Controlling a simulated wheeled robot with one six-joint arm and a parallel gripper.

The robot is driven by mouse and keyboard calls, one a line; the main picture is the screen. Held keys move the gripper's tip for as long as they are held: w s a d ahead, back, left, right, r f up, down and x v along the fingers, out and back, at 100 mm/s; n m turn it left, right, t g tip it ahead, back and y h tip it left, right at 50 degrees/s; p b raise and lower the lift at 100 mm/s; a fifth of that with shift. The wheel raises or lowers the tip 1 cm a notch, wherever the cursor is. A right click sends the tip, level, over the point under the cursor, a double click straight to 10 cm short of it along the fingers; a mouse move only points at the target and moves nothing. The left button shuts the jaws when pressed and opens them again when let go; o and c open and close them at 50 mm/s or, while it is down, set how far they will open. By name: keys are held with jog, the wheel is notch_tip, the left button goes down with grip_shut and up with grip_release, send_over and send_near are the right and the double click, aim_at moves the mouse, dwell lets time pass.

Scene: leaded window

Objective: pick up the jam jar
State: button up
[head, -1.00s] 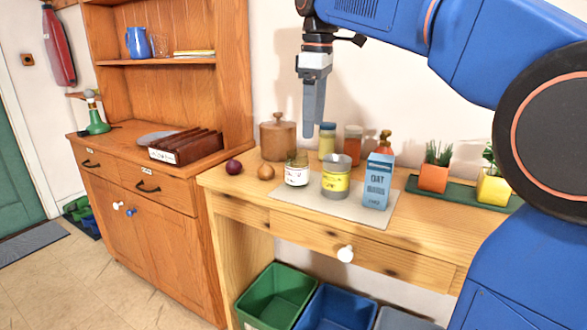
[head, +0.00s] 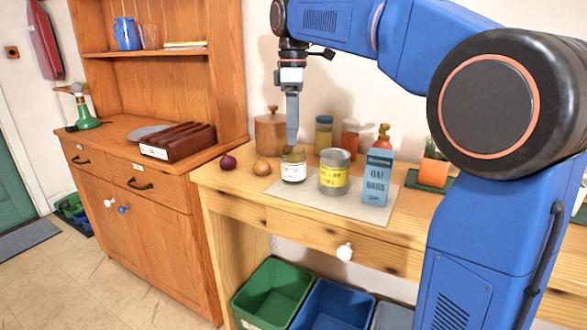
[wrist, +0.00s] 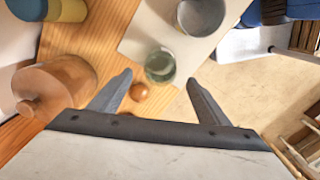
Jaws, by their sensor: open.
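The jam jar (head: 293,171) is a small glass jar with a white label, standing upright on a pale mat (head: 318,205) on the wooden table. My gripper (head: 292,142) points down just above the jar in the head view, where its tips come close to the jar's top. The jar (wrist: 160,65) shows there from above, slightly beyond the fingertips. I cannot tell the exact height gap.
A yellow-labelled tin (head: 334,175) stands right of the jar, and a blue oat bars carton (head: 378,178) beyond it. An onion (head: 262,167) lies to the left. A wooden canister (head: 270,132) and jars (head: 324,134) stand behind.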

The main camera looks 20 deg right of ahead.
aim_at(294, 155)
jog(key=shift+f, duration=4.2)
jog(key=shift+c, duration=0.3)
jog(key=c, duration=1.2)
jog(key=shift+r, duration=0.15)
